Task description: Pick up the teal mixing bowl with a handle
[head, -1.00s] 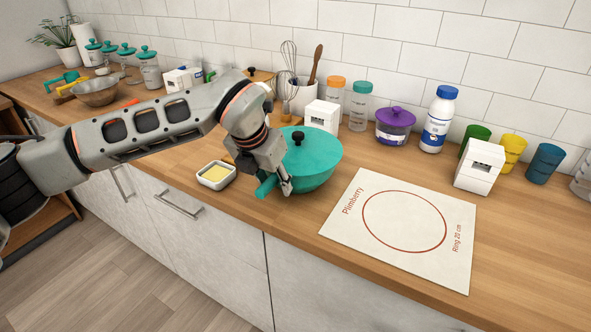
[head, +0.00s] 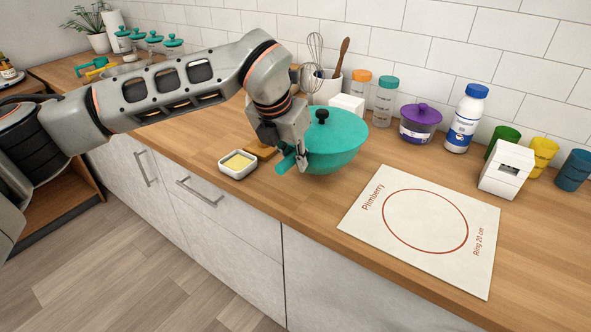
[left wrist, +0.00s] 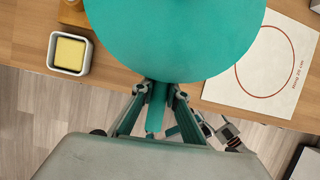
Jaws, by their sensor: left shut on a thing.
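The teal mixing bowl (head: 340,157) has a teal lid with a black knob (head: 322,118) and a short handle (head: 287,161) on its near left side. My left gripper (head: 292,160) is shut on this handle. In the left wrist view the handle (left wrist: 156,105) lies between the two fingers, and the bowl (left wrist: 175,35) fills the top middle. The bowl is level and seems slightly above the counter; its underside is hardly visible. A grey and black part low in the left wrist view may be my right gripper (left wrist: 225,132); its jaws are unclear.
A white butter dish (head: 238,166) stands just left of the bowl. A white mat (head: 365,228) with a red ring lies to the right. Behind are a white box (head: 347,103), bottles and a purple lidded pot (head: 420,124). The counter's front edge is close.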

